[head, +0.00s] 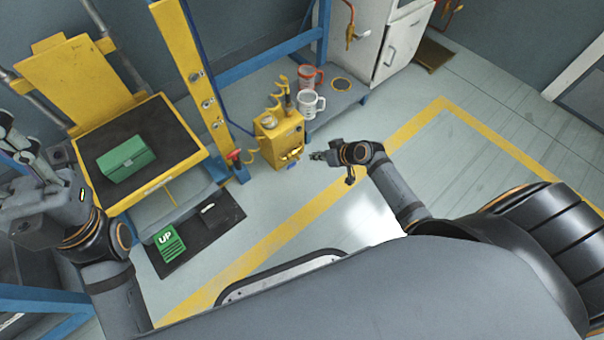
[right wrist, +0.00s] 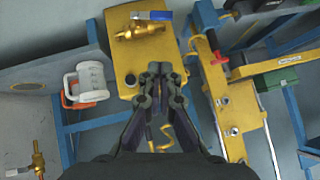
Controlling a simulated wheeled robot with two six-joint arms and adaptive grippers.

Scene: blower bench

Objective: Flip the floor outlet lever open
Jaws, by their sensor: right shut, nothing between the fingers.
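A yellow box (head: 270,138) stands on the floor near the blue frame, with a brass valve (head: 291,153) on its side facing me. A blue-ended lever shows at the valve; in the right wrist view this lever (right wrist: 152,15) lies sideways beyond the brass body (right wrist: 138,30). My right gripper (head: 314,156) is shut and empty, just right of the valve in the head view. In the right wrist view its fingertips (right wrist: 161,68) are over the yellow box face, short of the valve and apart from the lever. My left gripper (head: 22,155) is at the left edge; its opening is unclear.
A white jug (head: 310,104) and a red jug (head: 309,77) stand behind the box. A red-handled valve (head: 233,156) is by the blue post, left of the box. A yellow lift seat (head: 190,165) holds a green case (head: 126,158).

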